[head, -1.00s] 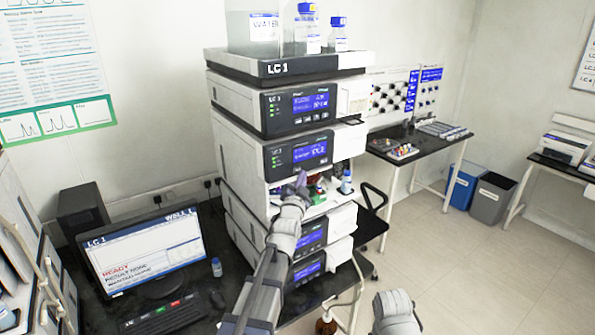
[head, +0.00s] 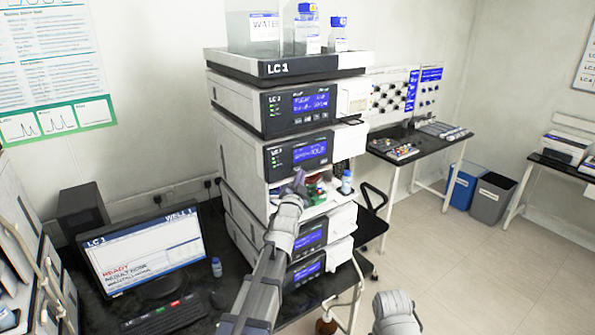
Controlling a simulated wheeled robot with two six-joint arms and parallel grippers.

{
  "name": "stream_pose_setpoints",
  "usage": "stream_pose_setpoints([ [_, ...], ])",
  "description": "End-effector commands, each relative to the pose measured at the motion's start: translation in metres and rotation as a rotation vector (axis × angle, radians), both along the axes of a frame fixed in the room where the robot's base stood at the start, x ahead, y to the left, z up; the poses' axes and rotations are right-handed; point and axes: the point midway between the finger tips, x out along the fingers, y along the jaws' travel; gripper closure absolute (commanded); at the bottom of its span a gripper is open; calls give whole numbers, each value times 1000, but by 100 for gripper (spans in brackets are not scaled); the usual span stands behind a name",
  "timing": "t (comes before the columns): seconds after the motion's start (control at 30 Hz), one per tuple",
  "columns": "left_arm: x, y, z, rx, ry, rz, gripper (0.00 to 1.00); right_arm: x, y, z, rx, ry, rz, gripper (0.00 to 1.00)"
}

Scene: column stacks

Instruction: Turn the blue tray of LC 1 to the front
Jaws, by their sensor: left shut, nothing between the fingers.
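The LC 1 stack (head: 285,115) stands on the black bench in the middle of the head view. Its open sampler bay (head: 318,208) sits below the second display, with small red and green items (head: 316,188) inside. The blue tray cannot be made out; my left gripper and arm cover part of the bay. My left gripper (head: 299,183) is at the bay's opening, shut and empty. Whether it touches anything inside is too small to tell. My right arm shows only as a grey link at the bottom edge; its gripper is out of view.
A small blue-capped vial (head: 346,182) stands at the bay's right side. Bottles (head: 338,35) stand on top of the stack. A monitor (head: 145,250) and keyboard (head: 163,312) are on the bench at left. A side table (head: 415,145) stands beyond, with open floor at right.

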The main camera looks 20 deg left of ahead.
Motion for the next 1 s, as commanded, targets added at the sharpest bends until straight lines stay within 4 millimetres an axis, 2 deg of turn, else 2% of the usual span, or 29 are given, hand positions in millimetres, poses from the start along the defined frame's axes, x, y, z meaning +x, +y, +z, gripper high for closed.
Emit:
stream_pose_setpoints([
  [1.0,5,7,0,1,0,0,100,0,0,0,0,0,0,50],
])
